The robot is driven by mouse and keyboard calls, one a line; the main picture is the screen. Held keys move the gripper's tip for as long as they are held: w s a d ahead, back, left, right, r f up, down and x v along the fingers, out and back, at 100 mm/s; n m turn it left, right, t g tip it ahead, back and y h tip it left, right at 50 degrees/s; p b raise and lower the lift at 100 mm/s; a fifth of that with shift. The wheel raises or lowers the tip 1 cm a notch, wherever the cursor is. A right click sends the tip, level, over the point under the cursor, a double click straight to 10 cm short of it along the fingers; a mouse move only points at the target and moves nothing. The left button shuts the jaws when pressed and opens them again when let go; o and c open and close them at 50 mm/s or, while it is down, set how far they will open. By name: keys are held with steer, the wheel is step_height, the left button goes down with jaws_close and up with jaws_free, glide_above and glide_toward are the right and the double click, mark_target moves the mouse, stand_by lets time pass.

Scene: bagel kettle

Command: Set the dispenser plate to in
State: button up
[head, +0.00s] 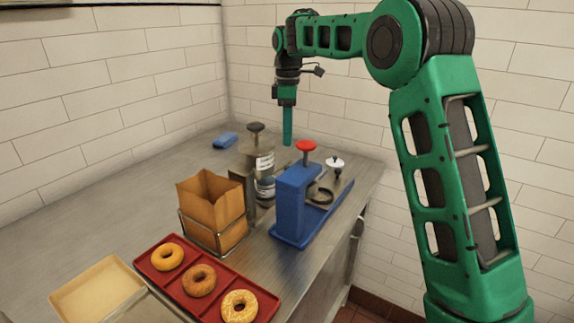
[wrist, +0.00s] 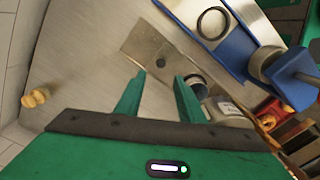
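The blue dispenser-like stand (head: 294,205) with a red knob (head: 305,146) stands near the counter's right edge. It also shows at the upper right of the wrist view (wrist: 268,28), with a dark ring (wrist: 201,22) beside it. A flat grey metal plate (wrist: 140,45) with a dark round spot lies ahead of my fingertips. I cannot tell for sure whether it is the dispenser plate, or its setting. My gripper (head: 287,138) hangs pointing down behind the stand. In the wrist view its two fingers (wrist: 160,78) are apart, with nothing between them.
A steel canister (head: 264,163) with a dark knob stands left of the stand.

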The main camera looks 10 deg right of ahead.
step_height(320, 180, down, 11)
steer(key=n, duration=1.2)
steer(key=shift+r, duration=0.2)
jaws_close()
